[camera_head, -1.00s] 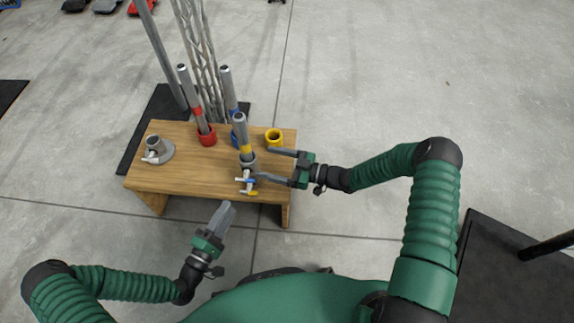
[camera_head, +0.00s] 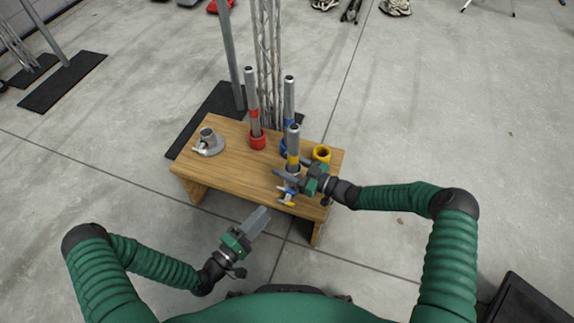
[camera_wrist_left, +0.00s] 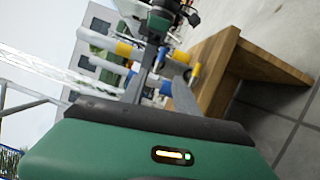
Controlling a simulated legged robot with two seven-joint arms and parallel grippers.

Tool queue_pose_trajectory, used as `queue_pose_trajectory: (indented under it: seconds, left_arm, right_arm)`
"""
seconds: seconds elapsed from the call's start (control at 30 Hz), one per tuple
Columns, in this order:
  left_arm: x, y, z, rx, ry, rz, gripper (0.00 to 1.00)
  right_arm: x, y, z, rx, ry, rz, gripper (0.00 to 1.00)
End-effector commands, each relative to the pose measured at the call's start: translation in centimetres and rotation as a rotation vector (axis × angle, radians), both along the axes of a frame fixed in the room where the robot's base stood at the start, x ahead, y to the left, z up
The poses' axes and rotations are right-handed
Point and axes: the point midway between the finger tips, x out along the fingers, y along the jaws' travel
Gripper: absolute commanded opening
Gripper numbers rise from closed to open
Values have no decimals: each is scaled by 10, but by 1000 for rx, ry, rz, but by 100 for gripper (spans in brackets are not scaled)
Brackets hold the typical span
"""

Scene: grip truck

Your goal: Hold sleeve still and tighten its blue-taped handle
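A grey sleeve (camera_head: 292,175) stands near the front right of the wooden bench (camera_head: 225,178), with a yellow-banded pole (camera_head: 293,148) upright in it. A blue-taped handle (camera_head: 287,190) and a yellow-taped handle (camera_head: 287,203) stick out low on its front. My right gripper (camera_head: 290,167) is at the sleeve from the right, its fingers on either side; the sleeve hides part of them and I cannot tell whether they press on it. My left gripper (camera_head: 262,213) is empty, in front of and below the bench edge. Its fingers are apart in the left wrist view (camera_wrist_left: 160,65).
Red (camera_head: 257,142) and blue (camera_head: 284,147) collars hold poles behind the sleeve. An empty yellow collar (camera_head: 321,153) is at the back right. A grey clamp base (camera_head: 208,143) sits at the bench's left. Truss stands behind; the floor in front is clear.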

Motion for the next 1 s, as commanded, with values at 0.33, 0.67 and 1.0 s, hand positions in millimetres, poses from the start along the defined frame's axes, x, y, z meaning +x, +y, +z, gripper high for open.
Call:
queue_pose_trajectory:
  seconds: [0.33,0.67,1.0]
  left_arm:
    - [0,0,0,0,0,0,36]
    - [0,-1,1,5,-6,3,25]
    - [-9,-26,35,409,-317,164,0]
  right_arm:
    - [0,0,0,0,0,0,9]
    - [0,-1,0,0,0,-1,0]
    - [0,-1,0,-1,0,-1,0]
